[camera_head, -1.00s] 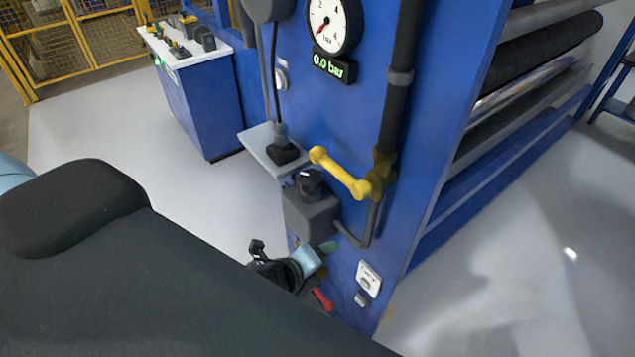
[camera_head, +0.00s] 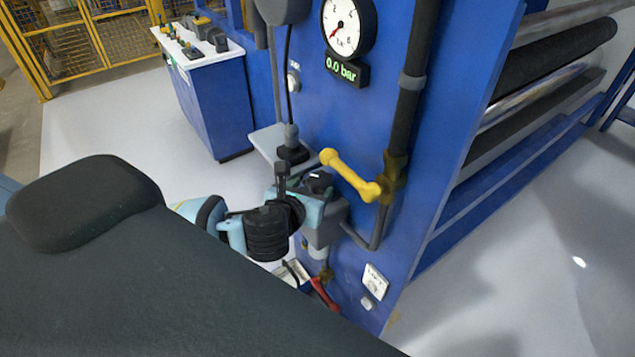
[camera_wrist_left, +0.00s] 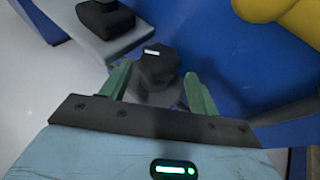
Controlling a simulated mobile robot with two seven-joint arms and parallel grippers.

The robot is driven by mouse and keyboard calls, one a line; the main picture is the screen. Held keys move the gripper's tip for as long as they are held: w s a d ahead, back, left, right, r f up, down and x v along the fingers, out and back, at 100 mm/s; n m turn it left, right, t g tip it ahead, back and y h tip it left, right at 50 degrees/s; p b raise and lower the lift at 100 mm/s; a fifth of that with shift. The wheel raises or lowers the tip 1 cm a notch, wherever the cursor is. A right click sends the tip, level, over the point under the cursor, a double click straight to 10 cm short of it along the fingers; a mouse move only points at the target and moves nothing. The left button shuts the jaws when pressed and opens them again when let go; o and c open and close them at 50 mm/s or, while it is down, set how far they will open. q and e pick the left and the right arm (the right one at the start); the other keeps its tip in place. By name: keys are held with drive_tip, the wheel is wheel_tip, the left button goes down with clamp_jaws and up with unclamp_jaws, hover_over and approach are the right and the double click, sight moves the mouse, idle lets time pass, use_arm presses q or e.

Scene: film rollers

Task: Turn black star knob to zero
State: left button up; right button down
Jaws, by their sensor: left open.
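The black star knob (camera_head: 320,183) sits on a grey box (camera_head: 322,232) on the side of the blue machine frame. In the left wrist view the knob (camera_wrist_left: 158,70) shows its lobed top with a short white mark near the upper edge. My left gripper (camera_wrist_left: 160,88) is open, its two green fingers spread to the left and right of the knob. I cannot tell whether either finger touches it. In the head view my left gripper (camera_head: 308,200) is at the box, partly hiding it, with the fingertips hard to make out. My right gripper is not in view.
A yellow lever handle (camera_head: 350,176) juts out close to the right of the knob. A grey shelf (camera_head: 268,140) with a black block (camera_head: 292,153) is just behind. A gauge (camera_head: 348,26) and a 0.0 bar display (camera_head: 347,70) are above; a red handle (camera_head: 323,292) is below.

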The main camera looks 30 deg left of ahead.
sight(322, 186)
use_arm(q)
drive_tip(key=shift+x, duration=2.25)
drive_tip(key=shift+c, duration=0.4)
drive_tip(key=c, duration=0.6)
drive_tip(key=shift+d, duration=0.1)
drive_tip(key=shift+d+n+g+y, duration=0.2)
drive_tip(key=shift+n+g+y, duration=0.4)
drive_tip(key=shift+n+y, duration=0.85)
drive_tip(key=shift+w+n+g+y, duration=0.15)
drive_tip(key=shift+n+g+y, duration=0.65)
drive_tip(key=shift+n+y, duration=0.55)
